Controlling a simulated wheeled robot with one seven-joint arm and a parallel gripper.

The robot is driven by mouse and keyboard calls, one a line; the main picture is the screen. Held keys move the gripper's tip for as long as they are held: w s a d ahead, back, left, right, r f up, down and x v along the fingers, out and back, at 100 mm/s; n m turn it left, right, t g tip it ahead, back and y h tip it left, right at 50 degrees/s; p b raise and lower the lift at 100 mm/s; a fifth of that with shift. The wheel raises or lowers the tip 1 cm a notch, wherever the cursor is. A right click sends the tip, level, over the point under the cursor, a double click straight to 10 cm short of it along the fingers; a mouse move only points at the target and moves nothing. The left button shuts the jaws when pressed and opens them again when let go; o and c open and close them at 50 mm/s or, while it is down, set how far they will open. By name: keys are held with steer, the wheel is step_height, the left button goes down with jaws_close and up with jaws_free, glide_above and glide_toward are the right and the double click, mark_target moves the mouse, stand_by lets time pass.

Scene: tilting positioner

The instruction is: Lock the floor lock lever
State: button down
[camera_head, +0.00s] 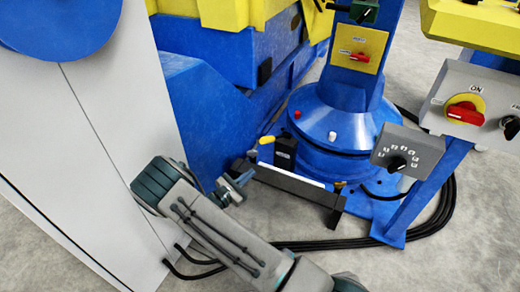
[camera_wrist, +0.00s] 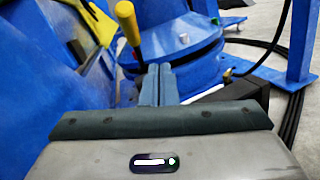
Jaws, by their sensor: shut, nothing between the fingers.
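The floor lock lever is a yellow handle (camera_head: 267,140) on a dark block (camera_head: 285,152) at the foot of the blue round base (camera_head: 330,115). In the wrist view the yellow handle (camera_wrist: 127,22) stands tilted, just beyond and left of my fingertips. My gripper (camera_head: 243,179) is below and left of the lever in the head view. In the wrist view my gripper (camera_wrist: 158,68) has its two fingers together with nothing between them. The handle's lower end is partly hidden behind the fingers. I cannot tell whether they touch it.
A black and white bar (camera_head: 300,185) lies low in front of the base. A grey dial box (camera_head: 403,150) on a blue post stands to the right. Black cables (camera_head: 420,225) curve over the floor. A tall grey cabinet (camera_head: 90,120) is at left.

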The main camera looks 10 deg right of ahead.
steer(key=a+f+n+t, duration=0.1)
steer(key=w+a+f+n+t+y, duration=0.1)
steer(key=a+n+t, duration=0.1)
steer(key=shift+f+y, duration=0.25)
steer(key=shift+y, duration=0.05)
steer(key=shift+d, duration=0.1)
steer(key=r+b+x, duration=0.3)
steer(key=b+x, duration=0.1)
steer(key=x, duration=0.8)
steer(key=shift+d, duration=0.2)
steer(key=shift+r, duration=0.1)
